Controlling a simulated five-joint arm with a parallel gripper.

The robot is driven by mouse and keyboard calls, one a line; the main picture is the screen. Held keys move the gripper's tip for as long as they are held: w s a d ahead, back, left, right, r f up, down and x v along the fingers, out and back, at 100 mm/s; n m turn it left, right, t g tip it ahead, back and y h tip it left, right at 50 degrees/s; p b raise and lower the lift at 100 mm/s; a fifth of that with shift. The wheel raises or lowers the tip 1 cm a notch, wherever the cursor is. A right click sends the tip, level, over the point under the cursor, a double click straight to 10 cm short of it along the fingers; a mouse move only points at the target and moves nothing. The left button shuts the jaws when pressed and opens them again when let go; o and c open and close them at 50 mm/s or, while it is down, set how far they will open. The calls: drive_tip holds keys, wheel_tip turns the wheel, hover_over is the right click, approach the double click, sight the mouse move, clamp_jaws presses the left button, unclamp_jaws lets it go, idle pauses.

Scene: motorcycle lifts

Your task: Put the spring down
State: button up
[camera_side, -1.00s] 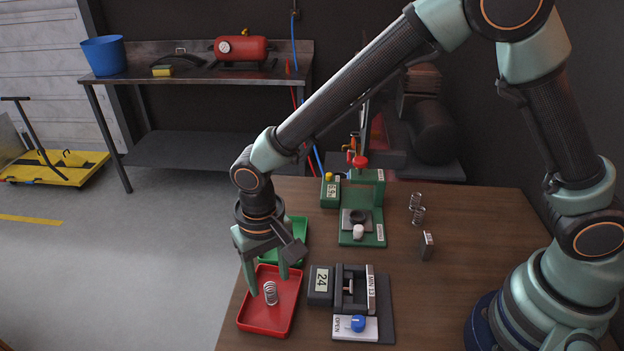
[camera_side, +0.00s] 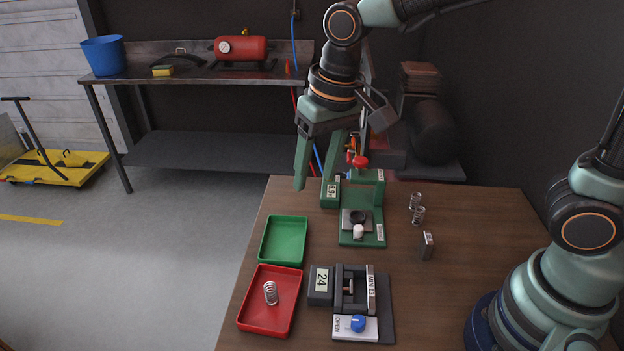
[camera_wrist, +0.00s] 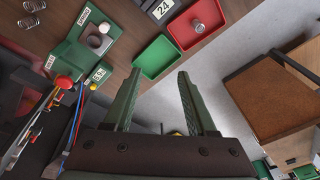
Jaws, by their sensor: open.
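A coiled metal spring (camera_side: 270,293) stands in the red tray (camera_side: 247,321) at the table's front left. In the wrist view the spring (camera_wrist: 197,25) shows inside the red tray (camera_wrist: 213,13) at the top. My gripper (camera_side: 317,182) is open and empty, raised above the back edge of the table, well away from the spring. Its two green fingers (camera_wrist: 157,84) are spread in the wrist view with nothing between them. Two more springs (camera_side: 417,208) stand together at the right back of the table.
An empty green tray (camera_side: 283,240) lies behind the red one. A green press fixture (camera_side: 369,232) with a red knob stands near my gripper. A grey tester (camera_side: 386,318) reading 24 sits right of the red tray. A small dark block (camera_side: 427,246) stands to the right.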

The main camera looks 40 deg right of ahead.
drive_tip(key=s+d+r+t, duration=0.1)
drive_tip(key=s+d+t, duration=0.1)
drive_tip(key=d, duration=0.5)
drive_tip(key=s+d+r+t, duration=0.1)
drive_tip(key=s+d+r, duration=0.1)
drive_tip(key=s+d, duration=0.2)
drive_tip(key=shift+d+r+n+t+h, duration=0.3)
drive_tip(key=shift+d+n+t+h, duration=0.1)
drive_tip(key=shift+d, duration=1.5)
